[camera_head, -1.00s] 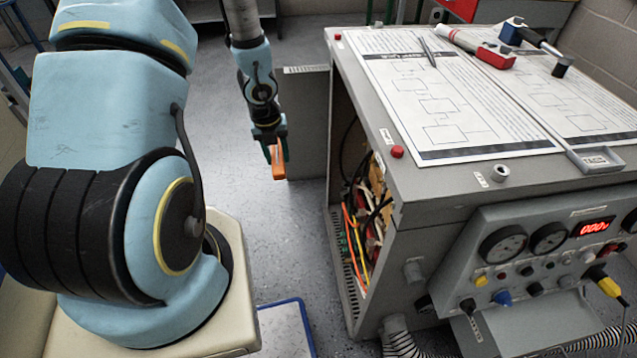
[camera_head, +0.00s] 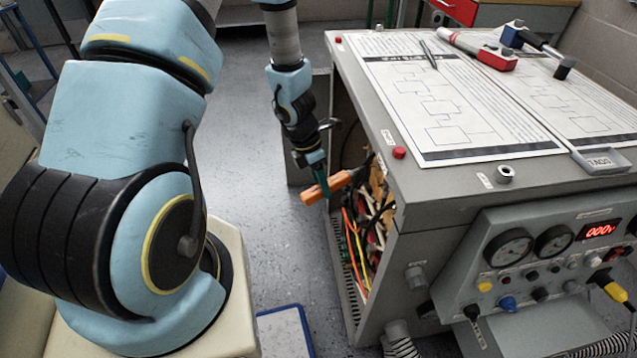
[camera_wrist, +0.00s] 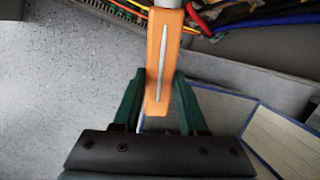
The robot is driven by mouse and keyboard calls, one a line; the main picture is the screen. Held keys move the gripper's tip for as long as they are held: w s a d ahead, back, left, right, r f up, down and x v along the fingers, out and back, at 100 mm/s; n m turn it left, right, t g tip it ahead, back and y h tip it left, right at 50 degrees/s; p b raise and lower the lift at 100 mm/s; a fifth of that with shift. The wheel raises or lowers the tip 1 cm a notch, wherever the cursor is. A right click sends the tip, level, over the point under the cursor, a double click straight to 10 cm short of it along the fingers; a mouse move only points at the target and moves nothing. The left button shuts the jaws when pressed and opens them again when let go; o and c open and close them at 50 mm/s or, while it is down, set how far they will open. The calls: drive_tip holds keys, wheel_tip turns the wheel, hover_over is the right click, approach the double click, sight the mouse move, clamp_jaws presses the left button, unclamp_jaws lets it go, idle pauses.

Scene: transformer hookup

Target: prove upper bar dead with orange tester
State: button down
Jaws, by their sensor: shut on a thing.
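The orange tester (camera_head: 325,187) is in my gripper (camera_head: 322,182), just outside the open left side of the grey cabinet (camera_head: 440,185). In the wrist view the orange tester (camera_wrist: 165,52) stands between the two green fingers (camera_wrist: 157,100), which are shut on its lower part. Its far end points toward the coloured wires at the top of that view. In the head view its tip reaches the edge of the cabinet opening; whether it touches anything inside is hidden. I cannot make out the upper bar among the wires (camera_head: 362,225) inside.
The cabinet top holds printed sheets (camera_head: 450,100), a red and white tool (camera_head: 478,46) and a blue-headed tool (camera_head: 535,42). A front panel has dials and a red display (camera_head: 600,229).

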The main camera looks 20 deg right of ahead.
sight(343, 179)
drive_tip(key=shift+s+d+r+p, duration=0.1)
drive_tip(key=shift+s+d+p, duration=0.1)
drive_tip(key=shift+d+p, duration=0.95)
drive_tip(key=shift+s+d+r+p, duration=0.15)
drive_tip(key=shift+d+p, duration=0.45)
drive_tip(key=shift+d, duration=1)
drive_tip(key=shift+s+d+f+p, duration=0.1)
drive_tip(key=shift+d+f+p, duration=0.1)
drive_tip(key=shift+d+p, duration=0.45)
drive_tip(key=shift+d, duration=0.55)
drive_tip(key=shift+a, duration=0.1)
drive_tip(key=shift+a+f+b, duration=0.15)
drive_tip(key=shift+a+b, duration=0.8)
drive_tip(key=shift+b, duration=0.1)
drive_tip(key=shift+w+a+b, duration=0.2)
drive_tip(key=shift+a+b, duration=0.5)
drive_tip(key=shift+a, duration=0.4)
drive_tip(key=shift+w+a+b, duration=0.15)
drive_tip(key=shift+a+b, duration=0.5)
drive_tip(key=shift+a, duration=0.7)
drive_tip(key=shift+d+r, duration=0.1)
drive_tip(key=shift+r, duration=0.1)
